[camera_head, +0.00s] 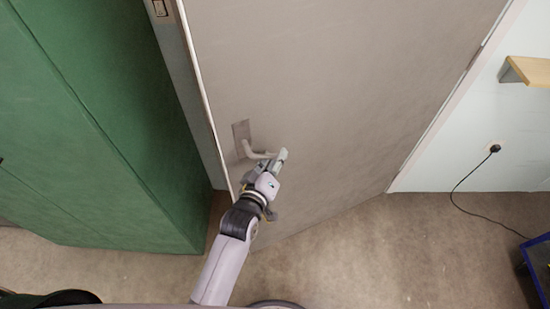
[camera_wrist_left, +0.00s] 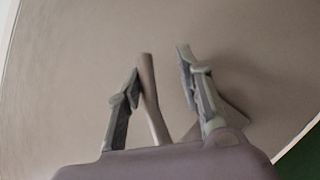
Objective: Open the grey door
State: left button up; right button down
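The grey door (camera_head: 340,90) fills the middle of the head view. Its bottom edge slants away from the wall line, so it appears ajar, with its left edge nearer me. A lever handle (camera_head: 256,154) sticks out from a plate (camera_head: 241,138) near that left edge. My left gripper (camera_head: 274,164) is at the handle's free end. In the left wrist view, the two fingers of the gripper (camera_wrist_left: 160,72) stand apart with the handle (camera_wrist_left: 150,92) between them. The handle lies close to the left finger; I cannot tell if they touch. My right gripper is not in view.
A green cabinet (camera_head: 100,120) stands close on the left. On the right are a wooden shelf (camera_head: 530,71), a plug with a cable (camera_head: 494,149) and a blue-edged object (camera_head: 540,262). The floor (camera_head: 420,240) right of centre is clear.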

pick_arm(q)
jog(key=v, duration=1.2)
